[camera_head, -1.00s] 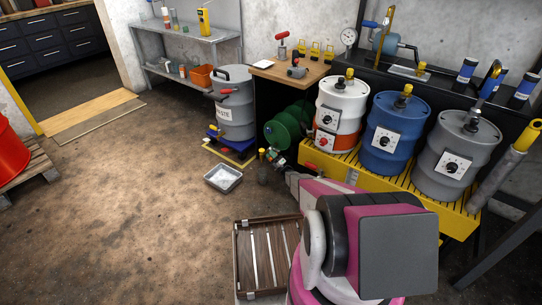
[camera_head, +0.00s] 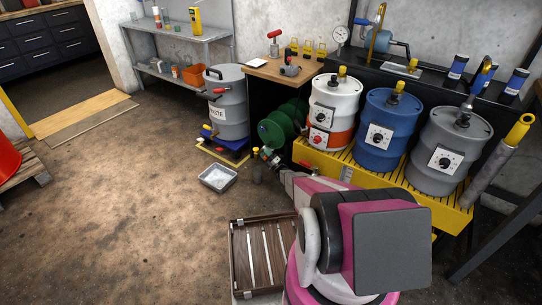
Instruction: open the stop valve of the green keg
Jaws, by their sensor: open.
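The green keg (camera_head: 271,133) lies on its side low under the wooden bench, left of the white and orange drum. My gripper (camera_head: 267,155) is at the end of my pink and grey arm, low in front of the keg's near side. It is small and partly lost among dark and coloured parts. It is open. I cannot make out the keg's stop valve clearly, nor whether the gripper touches anything there.
A waste drum (camera_head: 229,113) stands left of the keg. A grey tray (camera_head: 218,178) lies on the floor in front. White, blue (camera_head: 391,125) and grey drums (camera_head: 449,150) stand on a yellow platform (camera_head: 375,178) to the right. The floor on the left is open.

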